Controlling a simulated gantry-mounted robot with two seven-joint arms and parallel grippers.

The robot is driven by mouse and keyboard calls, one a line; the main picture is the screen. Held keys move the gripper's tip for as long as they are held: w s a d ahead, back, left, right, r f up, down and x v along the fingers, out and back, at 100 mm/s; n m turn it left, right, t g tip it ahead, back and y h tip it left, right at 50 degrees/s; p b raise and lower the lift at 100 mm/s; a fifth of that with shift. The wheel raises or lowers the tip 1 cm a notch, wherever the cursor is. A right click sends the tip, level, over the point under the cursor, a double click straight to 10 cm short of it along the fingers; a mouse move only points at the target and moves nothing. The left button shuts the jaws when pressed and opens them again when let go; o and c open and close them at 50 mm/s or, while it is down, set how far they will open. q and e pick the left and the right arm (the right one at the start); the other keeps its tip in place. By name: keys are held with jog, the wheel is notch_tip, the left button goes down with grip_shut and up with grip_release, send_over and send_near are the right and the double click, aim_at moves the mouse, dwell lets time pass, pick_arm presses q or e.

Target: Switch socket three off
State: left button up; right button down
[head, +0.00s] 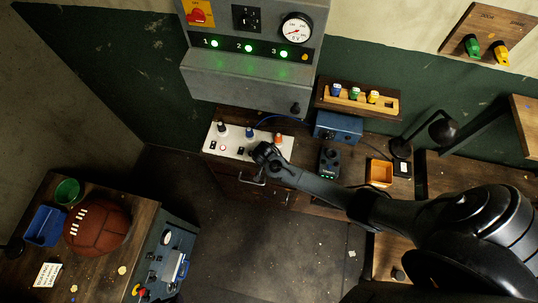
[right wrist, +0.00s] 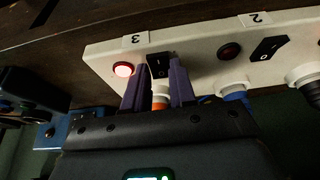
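The white socket strip (head: 228,147) lies on the bench with black, blue and orange plugs in a row. In the right wrist view, socket three has a lit red lamp (right wrist: 123,69) and a black rocker switch (right wrist: 160,65) beside it. My right gripper (right wrist: 157,82) is open, its purple fingers on either side of that switch. I cannot tell whether they touch it. The orange plug (right wrist: 160,98) shows partly between the fingers; it also shows in the head view (head: 278,137). Socket two's lamp (right wrist: 230,51) looks dark, next to its switch (right wrist: 269,48). My left gripper is not in view.
A grey wall panel (head: 250,75) above has green lights numbered 1 to 3, all lit, and a gauge (head: 296,29). A leather ball (head: 97,226) sits on the left table.

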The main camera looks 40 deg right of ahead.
jog(key=shift+w+d+r+g+y+p, duration=0.1)
jog(key=shift+r+g+y+p, duration=0.05)
jog(key=shift+g+y+p, duration=0.2)
jog(key=shift+w+d+g+y+p, duration=0.15)
jog(key=shift+g+y, duration=0.1)
jog(key=shift+y, duration=0.2)
jog(key=shift+d+g+y+p, duration=0.1)
jog(key=shift+g+y+p, duration=0.1)
jog(key=shift+y, duration=0.2)
jog(key=c, duration=1.2)
grip_release()
jog(key=shift+r, duration=0.65)
notch_tip(320, 180, up, 9)
jog(key=a, duration=0.1)
jog(key=shift+s+r, duration=0.15)
jog(key=shift+s, duration=0.3)
